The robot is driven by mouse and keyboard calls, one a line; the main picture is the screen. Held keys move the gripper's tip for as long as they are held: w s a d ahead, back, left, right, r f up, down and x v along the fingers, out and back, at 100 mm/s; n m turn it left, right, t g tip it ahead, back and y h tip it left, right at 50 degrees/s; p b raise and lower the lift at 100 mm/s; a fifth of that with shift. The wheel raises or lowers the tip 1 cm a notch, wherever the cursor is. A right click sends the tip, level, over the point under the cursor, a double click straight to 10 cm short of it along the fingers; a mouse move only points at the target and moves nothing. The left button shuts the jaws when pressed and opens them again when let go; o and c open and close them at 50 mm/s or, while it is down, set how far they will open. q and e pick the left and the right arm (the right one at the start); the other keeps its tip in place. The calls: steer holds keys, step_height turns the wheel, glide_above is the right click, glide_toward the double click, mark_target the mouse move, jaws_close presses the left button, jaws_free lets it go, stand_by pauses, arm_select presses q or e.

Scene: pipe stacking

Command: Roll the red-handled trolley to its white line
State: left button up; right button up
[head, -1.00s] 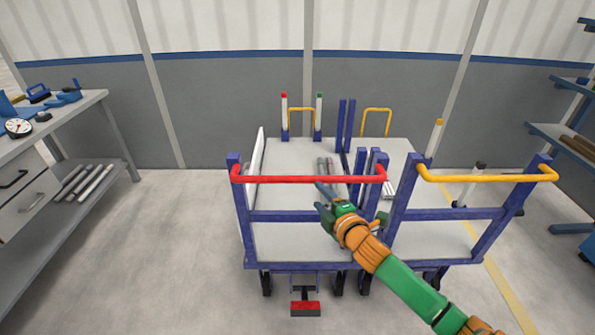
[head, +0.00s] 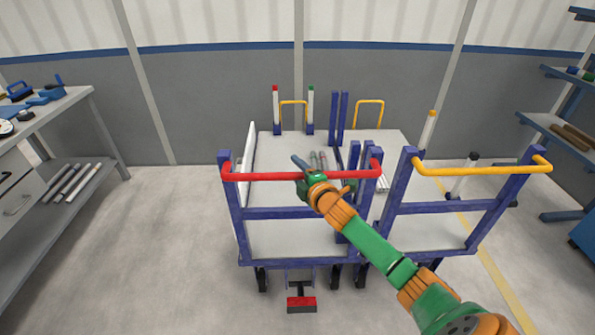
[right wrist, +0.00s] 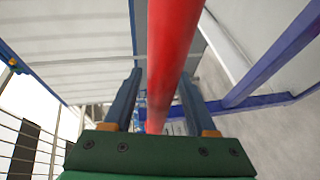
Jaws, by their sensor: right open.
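The red-handled trolley (head: 286,213) has a blue frame and pale deck, and stands in the middle of the head view. Its red handle (head: 255,177) runs across the near side at the top. My right gripper (head: 303,168) is at the middle of the red handle. In the right wrist view its two open fingers (right wrist: 157,100) stand on either side of the red bar (right wrist: 172,50), with gaps visible. A red foot pedal (head: 301,304) is low at the trolley's near side. My left gripper is not in view. I see no white line on the floor.
A yellow-handled trolley (head: 440,211) stands close against the right side. Several grey pipes (head: 318,160) lie on the decks. A workbench (head: 45,112) is at left, shelves (head: 552,125) at right. Bare floor (head: 150,250) lies to the left.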

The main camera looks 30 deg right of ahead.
steer(key=shift+s, duration=0.15)
jaws_close()
stand_by(1.2)
